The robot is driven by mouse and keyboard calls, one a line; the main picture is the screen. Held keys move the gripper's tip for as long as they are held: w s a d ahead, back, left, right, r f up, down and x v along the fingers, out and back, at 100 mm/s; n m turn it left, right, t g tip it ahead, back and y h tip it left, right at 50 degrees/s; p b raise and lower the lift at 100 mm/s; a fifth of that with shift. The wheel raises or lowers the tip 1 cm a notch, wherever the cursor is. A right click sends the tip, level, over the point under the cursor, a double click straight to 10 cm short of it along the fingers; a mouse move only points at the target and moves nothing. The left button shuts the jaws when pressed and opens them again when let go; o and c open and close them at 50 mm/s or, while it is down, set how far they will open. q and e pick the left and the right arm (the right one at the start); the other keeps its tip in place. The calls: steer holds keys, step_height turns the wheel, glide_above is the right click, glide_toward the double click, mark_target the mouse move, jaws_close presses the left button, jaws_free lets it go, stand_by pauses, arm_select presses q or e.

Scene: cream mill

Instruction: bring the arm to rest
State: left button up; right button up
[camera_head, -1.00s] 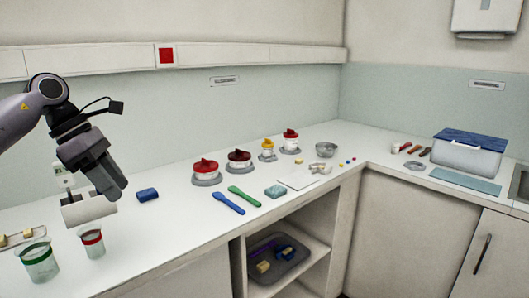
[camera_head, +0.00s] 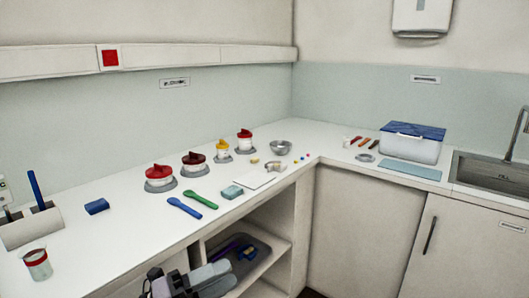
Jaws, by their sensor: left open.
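My left gripper (camera_head: 222,277) is at the bottom edge of the head view, low in front of the counter and its open shelf. Its grey fingers point right, and nothing shows between them. The rest of that arm is cut off by the frame. My right gripper is not in view. A white holder (camera_head: 30,228) stands on the counter at the far left, with a blue-handled tool (camera_head: 36,190) upright in it. My gripper is well clear of both.
The counter (camera_head: 120,245) carries a red-banded beaker (camera_head: 37,264), red-lidded jars, blue and green spatulas (camera_head: 185,208), and a metal bowl (camera_head: 281,147). The shelf below holds a grey tray (camera_head: 262,254) near my gripper. A blue-lidded box (camera_head: 412,148) and sink are right.

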arm_select(q)
steer(key=s+a+f+n+t+y, duration=0.35)
steer(key=f+n+y, duration=0.35)
steer(key=n, duration=0.4)
steer(key=s+a+f+n+t+y, duration=0.3)
steer(key=a+f+n+t+y, duration=0.15)
steer(key=f+n, duration=0.55)
steer(key=s+a+f+n+g+y, duration=0.4)
steer(key=s+f+n, duration=0.5)
steer(key=s, duration=0.4)
steer(key=shift+f+g+y, duration=0.55)
steer(key=shift+g, duration=0.65)
